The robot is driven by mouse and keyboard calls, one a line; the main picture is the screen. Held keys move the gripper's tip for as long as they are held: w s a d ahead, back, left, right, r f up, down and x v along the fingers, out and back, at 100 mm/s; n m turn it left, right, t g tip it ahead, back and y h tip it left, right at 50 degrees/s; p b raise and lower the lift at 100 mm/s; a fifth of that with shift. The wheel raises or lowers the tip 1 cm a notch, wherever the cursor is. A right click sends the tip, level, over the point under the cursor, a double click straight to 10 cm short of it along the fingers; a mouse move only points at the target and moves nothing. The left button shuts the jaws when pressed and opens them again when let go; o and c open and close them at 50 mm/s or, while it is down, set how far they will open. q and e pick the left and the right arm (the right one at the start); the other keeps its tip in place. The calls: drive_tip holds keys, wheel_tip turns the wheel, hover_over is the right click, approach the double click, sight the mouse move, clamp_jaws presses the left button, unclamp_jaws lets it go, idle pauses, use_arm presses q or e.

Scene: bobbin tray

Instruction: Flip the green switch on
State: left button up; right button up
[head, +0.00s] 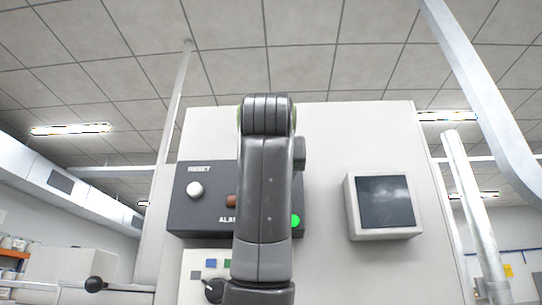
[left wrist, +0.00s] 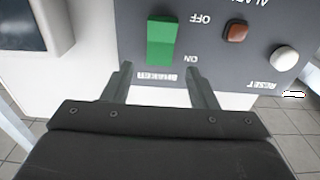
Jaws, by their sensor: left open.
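The green switch (left wrist: 162,42) is a rectangular rocker on a dark grey control panel (left wrist: 215,70), seen upside down in the left wrist view. Labels OFF and ON are printed beside it; I cannot tell which way it is set. My left gripper (left wrist: 160,75) is open and empty, its two fingers apart in front of the panel, on either side of the switch's ON end. I cannot tell whether they touch it. My right gripper is not in view.
A screen in a white frame (head: 385,203) is right of the panel. Bare cabinet face separates panel and screen.

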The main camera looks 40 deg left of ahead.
use_arm(q)
drive_tip(key=r+b+v, duration=0.1)
drive_tip(key=b+v, duration=0.4)
drive_tip(key=v, duration=0.8)
drive_tip(key=shift+s+f, duration=0.2)
drive_tip(key=shift+f, duration=0.2)
drive_tip(key=shift+d, duration=0.1)
